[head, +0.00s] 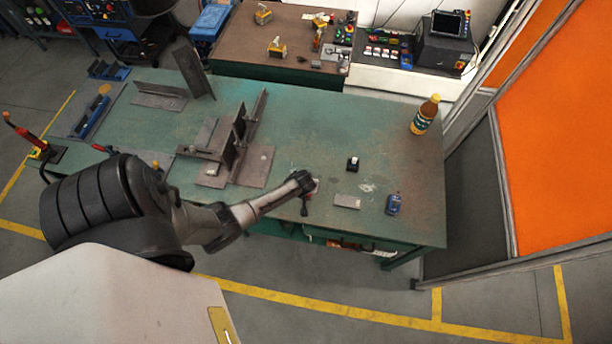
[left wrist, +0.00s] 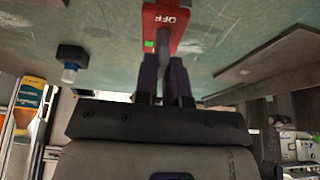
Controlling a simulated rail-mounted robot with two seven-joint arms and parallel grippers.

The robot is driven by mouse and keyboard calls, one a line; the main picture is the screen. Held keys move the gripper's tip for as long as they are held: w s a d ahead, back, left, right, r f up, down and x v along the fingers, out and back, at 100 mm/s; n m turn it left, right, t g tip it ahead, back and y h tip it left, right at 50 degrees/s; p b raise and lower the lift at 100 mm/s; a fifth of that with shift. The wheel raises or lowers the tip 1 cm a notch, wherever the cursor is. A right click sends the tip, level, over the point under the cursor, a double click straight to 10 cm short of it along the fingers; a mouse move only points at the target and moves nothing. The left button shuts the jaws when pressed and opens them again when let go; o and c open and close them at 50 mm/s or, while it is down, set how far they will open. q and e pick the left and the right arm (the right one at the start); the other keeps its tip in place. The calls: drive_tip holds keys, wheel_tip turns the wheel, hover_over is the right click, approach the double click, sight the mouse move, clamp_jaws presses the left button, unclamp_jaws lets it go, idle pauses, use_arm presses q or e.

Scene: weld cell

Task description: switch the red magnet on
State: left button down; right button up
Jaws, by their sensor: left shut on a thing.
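The red magnet (left wrist: 164,17) is at the top middle of the left wrist view, with the white word OFF, upside down in this view, and a small green patch on it. A grey lever (left wrist: 163,44) extends from the magnet toward my left gripper. My left gripper (left wrist: 165,70) is shut on this lever, its dark fingers one on each side. In the head view my left gripper (head: 306,193) is near the front edge of the green table; the arm and gripper mostly hide the magnet there. My right gripper is in neither view.
Steel plates (head: 257,165) lie left of my gripper. The table's middle back is clear.

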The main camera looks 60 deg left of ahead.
use_arm(q)
drive_tip(key=shift+n, duration=0.3)
idle(0.4)
drive_tip(key=c, duration=1.2)
unclamp_jaws()
drive_tip(key=shift+a, duration=0.1)
drive_tip(key=shift+d+r+p, duration=0.25)
drive_tip(key=shift+r+p, duration=0.05)
drive_tip(key=shift+r, duration=0.35)
drive_tip(key=p+v, duration=0.1)
drive_tip(key=v, duration=1.1)
drive_tip(key=shift+d, duration=0.2)
drive_tip(key=shift+s+r, duration=0.1)
drive_tip(key=shift+r, duration=0.05)
